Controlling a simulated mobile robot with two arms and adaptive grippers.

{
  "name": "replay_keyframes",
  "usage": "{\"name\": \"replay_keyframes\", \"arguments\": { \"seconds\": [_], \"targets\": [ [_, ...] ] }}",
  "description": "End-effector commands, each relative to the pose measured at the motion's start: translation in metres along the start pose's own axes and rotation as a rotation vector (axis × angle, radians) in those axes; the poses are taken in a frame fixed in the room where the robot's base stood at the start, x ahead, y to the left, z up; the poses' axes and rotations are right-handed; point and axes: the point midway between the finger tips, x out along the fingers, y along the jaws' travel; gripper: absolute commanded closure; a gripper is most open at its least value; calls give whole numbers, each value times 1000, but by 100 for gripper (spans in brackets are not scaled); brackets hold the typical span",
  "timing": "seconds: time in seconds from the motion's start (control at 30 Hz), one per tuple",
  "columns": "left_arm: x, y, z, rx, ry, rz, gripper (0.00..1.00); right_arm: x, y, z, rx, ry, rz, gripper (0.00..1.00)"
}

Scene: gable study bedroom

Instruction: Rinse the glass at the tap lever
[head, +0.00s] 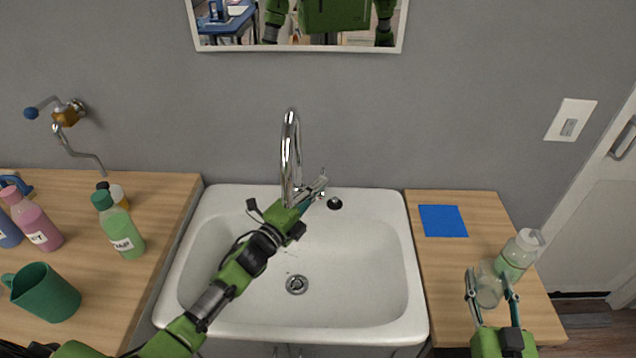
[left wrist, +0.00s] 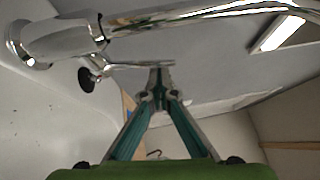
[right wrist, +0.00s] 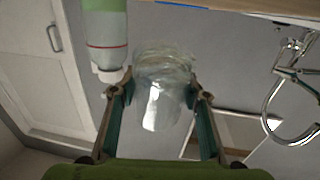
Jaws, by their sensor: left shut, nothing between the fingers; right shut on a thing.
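The clear glass (head: 488,287) is between the fingers of my right gripper (head: 492,285), over the right wooden counter. The right wrist view shows the glass (right wrist: 160,92) held across its sides; I cannot tell whether it touches the counter. The chrome tap (head: 290,150) stands at the back of the white sink (head: 190,270). Its lever (left wrist: 135,64) is a thin chrome rod in the left wrist view. My left gripper (head: 321,184) is shut and empty beside the tap, its tips (left wrist: 160,68) close to the lever. I cannot tell whether they touch. No water shows.
A blue cloth (head: 443,221) lies on the right counter. The left counter holds a green mug (head: 45,293), a green bottle (head: 119,228) and a pink bottle (head: 34,222). A wall tap (head: 66,113) is above it. The basin is empty.

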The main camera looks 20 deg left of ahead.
Motion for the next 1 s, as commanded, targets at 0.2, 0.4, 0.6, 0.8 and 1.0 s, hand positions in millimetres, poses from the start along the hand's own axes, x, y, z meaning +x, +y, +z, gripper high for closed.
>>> {"name": "replay_keyframes", "arguments": {
  "seconds": [0.2, 0.4, 0.6, 0.8, 1.0],
  "targets": [
    [1, 0, 1, 0, 1, -1, 100, 0, 0, -1, 0, 2, 0, 100],
    [3, -3, 2, -3, 1, 6, 100, 0, 0, -5, 0, 2, 0, 100],
    [14, -7, 12, -38, 2, 64, 100, 0, 1, -22, 0, 2, 0, 100],
    [19, -4, 15, -44, 0, 66, 100, 0, 0, -14, 0, 2, 0, 100],
    [19, -6, 16, -44, -2, 65, 100, 0, 0, -14, 0, 2, 0, 100]
  ]
}}
